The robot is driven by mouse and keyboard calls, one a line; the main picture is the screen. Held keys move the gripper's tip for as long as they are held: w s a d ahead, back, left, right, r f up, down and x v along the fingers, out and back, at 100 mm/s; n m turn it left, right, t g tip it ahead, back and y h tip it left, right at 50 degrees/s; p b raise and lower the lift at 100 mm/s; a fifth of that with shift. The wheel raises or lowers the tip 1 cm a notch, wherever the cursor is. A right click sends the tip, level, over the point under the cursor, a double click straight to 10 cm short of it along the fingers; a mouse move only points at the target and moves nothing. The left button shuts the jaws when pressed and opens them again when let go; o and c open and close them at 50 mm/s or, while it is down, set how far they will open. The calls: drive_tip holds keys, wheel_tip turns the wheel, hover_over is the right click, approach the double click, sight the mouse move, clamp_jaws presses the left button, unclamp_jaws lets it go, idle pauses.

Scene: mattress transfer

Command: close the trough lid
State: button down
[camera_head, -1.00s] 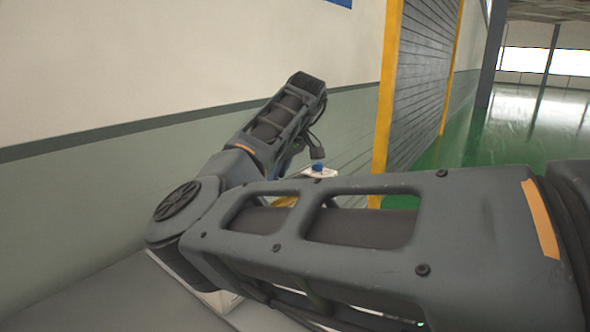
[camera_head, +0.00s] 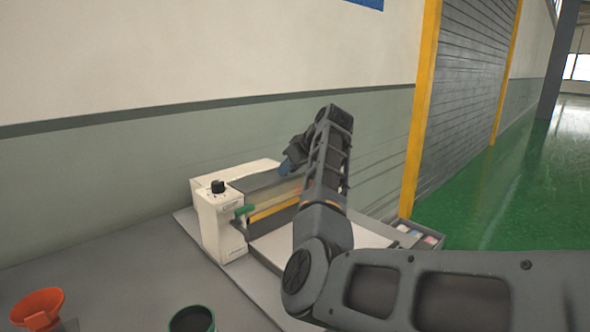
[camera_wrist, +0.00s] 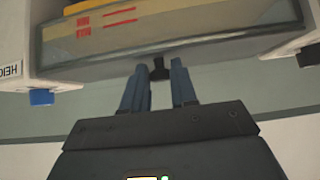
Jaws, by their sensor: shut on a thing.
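The trough is part of a white-housed machine (camera_head: 224,228) on the bench against the wall. Its lid is a long greyish panel (camera_head: 262,190), which spans the wrist view as a grey, see-through-looking plate (camera_wrist: 190,38) with red markings behind it. A small black handle (camera_wrist: 158,70) sticks out from the middle of the lid's edge. My gripper (camera_wrist: 159,78) has its two blue fingers either side of this handle and is shut on it. In the head view my gripper (camera_head: 288,168) is at the far side of the machine, partly hidden by my arm.
A yellow strip (camera_head: 273,207) and a green roller end (camera_head: 245,210) lie at the machine's front. An orange funnel (camera_head: 38,308) and a dark green-rimmed cup (camera_head: 192,319) stand front left. A small bin (camera_head: 420,236) sits at right. The wall is close behind.

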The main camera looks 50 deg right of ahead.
drive_tip(key=shift+s+a+f, duration=0.1)
drive_tip(key=shift+s+f, duration=0.05)
drive_tip(key=shift+f, duration=0.25)
drive_tip(key=c, duration=0.9)
unclamp_jaws()
drive_tip(key=shift+r, duration=0.1)
drive_tip(key=v, duration=0.7)
drive_tip(key=shift+s+r+b, duration=0.2)
drive_tip(key=shift+r+b, duration=0.15)
drive_tip(key=shift+r, duration=0.05)
